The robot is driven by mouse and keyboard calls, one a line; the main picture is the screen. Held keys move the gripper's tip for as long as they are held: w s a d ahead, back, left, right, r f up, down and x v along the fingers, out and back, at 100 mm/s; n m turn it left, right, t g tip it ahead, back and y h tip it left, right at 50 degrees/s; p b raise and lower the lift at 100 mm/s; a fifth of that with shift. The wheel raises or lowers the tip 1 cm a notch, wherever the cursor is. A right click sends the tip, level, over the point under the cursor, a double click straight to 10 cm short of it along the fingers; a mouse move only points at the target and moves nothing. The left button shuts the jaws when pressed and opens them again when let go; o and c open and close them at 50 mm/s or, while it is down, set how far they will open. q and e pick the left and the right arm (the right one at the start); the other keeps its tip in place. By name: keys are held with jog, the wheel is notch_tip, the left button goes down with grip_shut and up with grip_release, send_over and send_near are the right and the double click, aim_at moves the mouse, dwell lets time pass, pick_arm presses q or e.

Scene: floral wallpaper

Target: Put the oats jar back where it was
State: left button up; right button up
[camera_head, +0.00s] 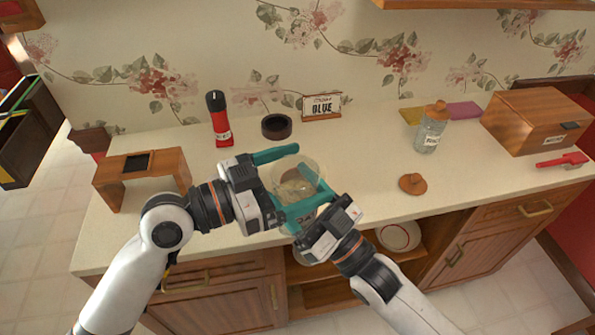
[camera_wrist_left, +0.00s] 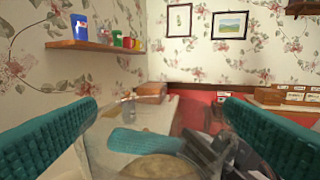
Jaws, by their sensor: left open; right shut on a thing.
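The oats jar (camera_head: 298,180) is an open clear glass jar with beige flakes inside, held over the counter's front edge. My right gripper (camera_head: 302,208) is shut on it from the front right and hides its lower part. My left gripper (camera_head: 312,172) is open, its teal fingers on either side of the jar; I cannot tell if they touch it. In the left wrist view the flakes (camera_wrist_left: 160,168) and a teal finger of the right gripper (camera_wrist_left: 140,141) show between the open left fingers. A round wooden lid (camera_head: 412,184) lies on the counter to the right.
A lidded glass jar (camera_head: 430,132) stands behind the loose lid. A wooden box (camera_head: 540,120) and red scoop (camera_head: 562,161) are at right. A red bottle (camera_head: 218,119), dark round dish (camera_head: 276,126) and sign (camera_head: 321,106) stand behind; a wooden stand (camera_head: 145,172) is at left.

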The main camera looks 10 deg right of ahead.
pick_arm(q)
jog(key=shift+d, duration=0.1)
jog(key=shift+c, duration=0.4)
jog(key=c, duration=1.2)
jog(key=shift+r, duration=0.1)
jog(key=shift+c, duration=0.4)
pick_arm(e)
jog(key=o, duration=1.9)
jog(key=shift+o, duration=0.3)
pick_arm(q)
jog(key=shift+d, duration=0.1)
pick_arm(e)
jog(key=shift+s+a, duration=0.1)
jog(key=shift+s, duration=0.05)
